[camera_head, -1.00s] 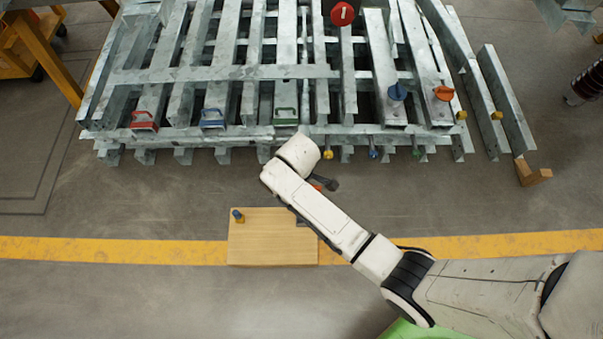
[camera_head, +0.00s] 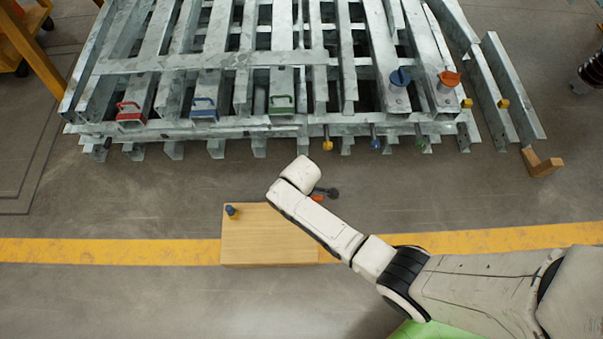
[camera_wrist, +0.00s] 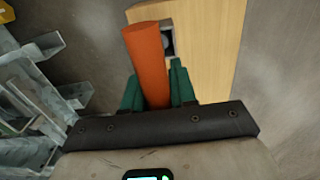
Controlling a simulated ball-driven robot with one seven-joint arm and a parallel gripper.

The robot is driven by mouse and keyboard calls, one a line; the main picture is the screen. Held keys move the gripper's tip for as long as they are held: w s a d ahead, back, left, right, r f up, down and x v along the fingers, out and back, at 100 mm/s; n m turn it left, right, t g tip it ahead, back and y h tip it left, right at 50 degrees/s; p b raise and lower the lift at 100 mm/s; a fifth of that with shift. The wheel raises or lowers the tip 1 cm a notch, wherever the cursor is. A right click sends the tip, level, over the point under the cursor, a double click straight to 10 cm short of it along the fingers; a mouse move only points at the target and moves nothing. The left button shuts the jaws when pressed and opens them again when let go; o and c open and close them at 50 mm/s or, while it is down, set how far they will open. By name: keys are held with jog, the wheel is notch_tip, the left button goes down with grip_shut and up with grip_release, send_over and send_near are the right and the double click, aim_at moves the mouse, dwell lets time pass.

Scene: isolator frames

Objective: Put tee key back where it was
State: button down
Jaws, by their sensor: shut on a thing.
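My gripper (camera_wrist: 157,90) has green fingertips and is shut on an orange bar, which I take to be the tee key (camera_wrist: 146,55). The bar stands out beyond the fingers; its lower end is hidden. In the head view, a bit of orange (camera_head: 317,198) shows beside my white wrist, near the wooden block's far right corner. In the wrist view, the block (camera_wrist: 212,45) has a grey fitting with a dark opening (camera_wrist: 168,40), just right of the orange bar.
A galvanized steel rack (camera_head: 215,70) stands beyond the block. A blue knob (camera_head: 400,78) and an orange knob (camera_head: 449,80) stand at right. Bare floor separates rack and block.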

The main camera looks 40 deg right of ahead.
jog(key=shift+f, duration=0.85)
jog(key=c, duration=0.9)
grip_release()
notch_tip(320, 180, up, 12)
jog(key=p, duration=0.5)
